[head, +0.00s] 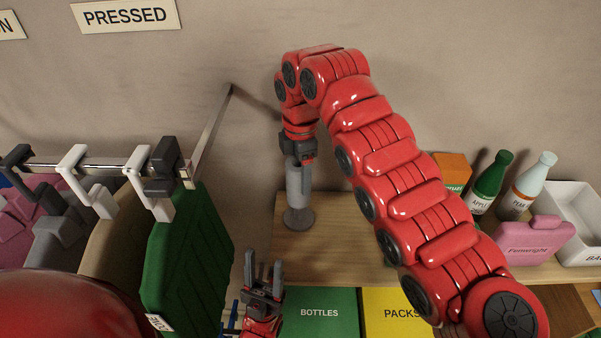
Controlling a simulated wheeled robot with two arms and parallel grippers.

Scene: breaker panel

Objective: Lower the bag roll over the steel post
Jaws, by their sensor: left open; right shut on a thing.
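A grey upright cylinder (298,185), which looks like the bag roll, stands below my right gripper (299,158) near the left end of the wooden shelf. My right gripper points down and is shut on its top. A dark grey round base (299,218) rests on the shelf directly under the cylinder. The steel post itself cannot be made out apart from the roll, so I cannot tell how far the roll is around it. My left gripper (263,275) is open and empty, fingers up, in front of the shelf's left front corner.
A rail (110,168) with hooks carries hanging bags at left, including a green one (190,260). Green BOTTLES (320,313) and yellow PACKS (398,305) panels are below the shelf (340,240).

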